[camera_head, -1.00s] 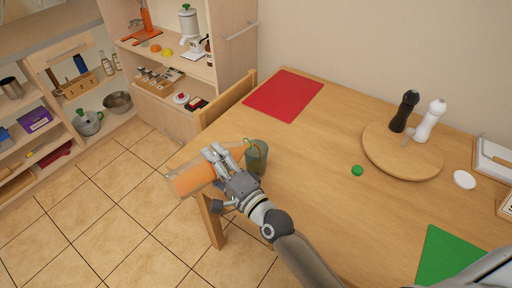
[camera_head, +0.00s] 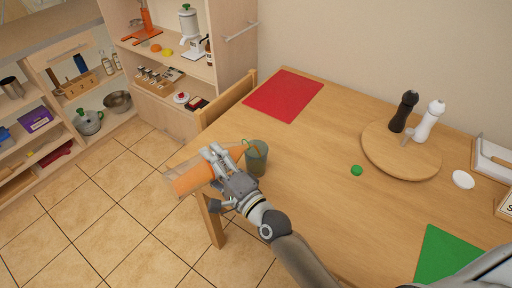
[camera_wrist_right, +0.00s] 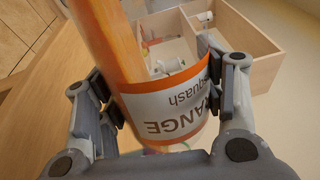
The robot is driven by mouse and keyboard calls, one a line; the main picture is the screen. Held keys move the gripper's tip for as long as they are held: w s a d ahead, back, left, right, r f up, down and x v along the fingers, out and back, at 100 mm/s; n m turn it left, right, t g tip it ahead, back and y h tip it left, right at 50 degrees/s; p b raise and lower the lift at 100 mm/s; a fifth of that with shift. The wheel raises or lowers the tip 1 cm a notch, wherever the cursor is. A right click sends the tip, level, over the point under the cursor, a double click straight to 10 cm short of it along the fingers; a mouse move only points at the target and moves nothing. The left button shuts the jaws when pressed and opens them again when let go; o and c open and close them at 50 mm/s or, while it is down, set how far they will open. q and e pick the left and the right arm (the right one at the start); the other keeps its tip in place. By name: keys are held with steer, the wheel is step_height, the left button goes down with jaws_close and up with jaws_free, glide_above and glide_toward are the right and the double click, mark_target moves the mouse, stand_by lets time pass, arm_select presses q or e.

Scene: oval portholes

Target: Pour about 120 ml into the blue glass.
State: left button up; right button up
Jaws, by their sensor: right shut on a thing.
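My right gripper (camera_head: 220,172) is shut on a clear bottle of orange squash (camera_head: 188,182) with an orange and white label, which also shows in the right wrist view (camera_wrist_right: 175,110). The bottle is tipped nearly on its side, its base out past the table edge and its neck end toward the glass. The blue glass (camera_head: 257,160) looks grey-teal and stands upright near the table's left corner. A thin orange-brown line shows at its rim, beside the bottle's mouth. The liquid level inside cannot be made out. My left gripper is not in view.
The wooden table (camera_head: 300,190) holds a red mat (camera_head: 283,94), a green mat (camera_head: 447,258), a green cap (camera_head: 356,170) and a round board (camera_head: 385,158) with two mills. A chair (camera_head: 225,100) stands behind the glass. The middle of the table is mostly clear.

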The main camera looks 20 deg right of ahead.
steer(key=shift+a+r+m+p, duration=0.2)
steer(key=shift+r+m+p, duration=0.1)
steer(key=shift+r, duration=0.05)
stand_by(1.6)
step_height(320, 180, down, 4)
steer(key=n+b, duration=0.1)
steer(key=b, duration=0.1)
steer(key=n+b, duration=0.1)
steer(key=b, duration=0.1)
steer(key=shift+s+a+r+n, duration=0.1)
steer(key=shift+s+n, duration=0.05)
steer(key=shift+n, duration=0.15)
steer(key=shift+f+n+b, duration=0.2)
steer(key=shift+n+b, duration=0.2)
steer(key=shift+b, duration=0.2)
steer(key=shift+r, duration=0.15)
steer(key=shift+s+a+f+n+y+b, duration=0.1)
steer(key=shift+a+f+n+y+b, duration=0.05)
steer(key=shift+f+n+b, duration=0.35)
steer(key=shift+a+f+n+y+b, duration=0.1)
steer(key=shift+f+n+y+b, duration=0.05)
steer(key=shift+f+n+b, duration=0.3)
steer(key=shift+r, duration=0.15)
